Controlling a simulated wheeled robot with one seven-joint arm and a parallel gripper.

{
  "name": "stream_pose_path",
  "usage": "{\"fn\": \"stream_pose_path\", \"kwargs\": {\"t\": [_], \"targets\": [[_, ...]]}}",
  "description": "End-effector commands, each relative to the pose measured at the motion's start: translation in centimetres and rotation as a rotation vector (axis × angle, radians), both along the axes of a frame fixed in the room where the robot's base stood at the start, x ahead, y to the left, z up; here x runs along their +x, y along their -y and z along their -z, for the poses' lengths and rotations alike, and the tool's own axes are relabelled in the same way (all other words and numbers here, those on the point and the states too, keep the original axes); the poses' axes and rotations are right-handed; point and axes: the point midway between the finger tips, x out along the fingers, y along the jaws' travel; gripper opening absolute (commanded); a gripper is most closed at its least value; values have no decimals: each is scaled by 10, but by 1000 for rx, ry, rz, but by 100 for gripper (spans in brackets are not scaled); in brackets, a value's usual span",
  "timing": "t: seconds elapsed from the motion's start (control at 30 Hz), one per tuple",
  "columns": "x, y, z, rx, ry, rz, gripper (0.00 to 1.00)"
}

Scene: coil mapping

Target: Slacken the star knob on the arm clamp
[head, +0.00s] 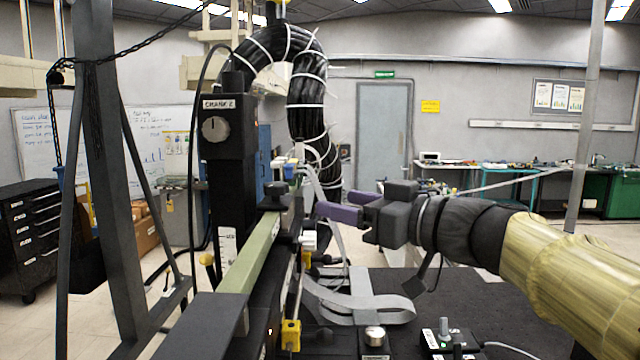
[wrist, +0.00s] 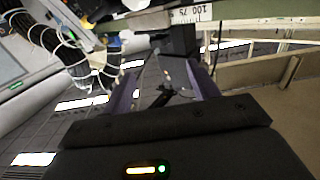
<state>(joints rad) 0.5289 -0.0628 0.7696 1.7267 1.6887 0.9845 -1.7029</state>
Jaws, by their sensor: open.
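A dark knob (head: 276,189) sits on top of a dark block on the pale green arm (head: 252,258) in the head view. It looks like the star knob on the arm clamp, but its lobes are too small to make out. My gripper (head: 335,203) is to the right of it, with two purple fingers pointing left, apart and empty. A dark block (wrist: 178,45) and a white scale (wrist: 190,14) show beyond. No contact is visible.
A yellow clip (head: 291,335) is at the front.

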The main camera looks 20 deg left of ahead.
Motion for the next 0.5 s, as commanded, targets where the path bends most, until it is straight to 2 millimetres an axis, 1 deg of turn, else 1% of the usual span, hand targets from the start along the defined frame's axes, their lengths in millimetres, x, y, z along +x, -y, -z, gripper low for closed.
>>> {"fn": "stream_pose_path", "kwargs": {"t": [0.03,0.2,0.5], "targets": [[3,-9,-4,3,-4,-5,60],[13,-34,-4,2,-3,-5,60],[26,-73,-4,4,-4,-5,60]]}}
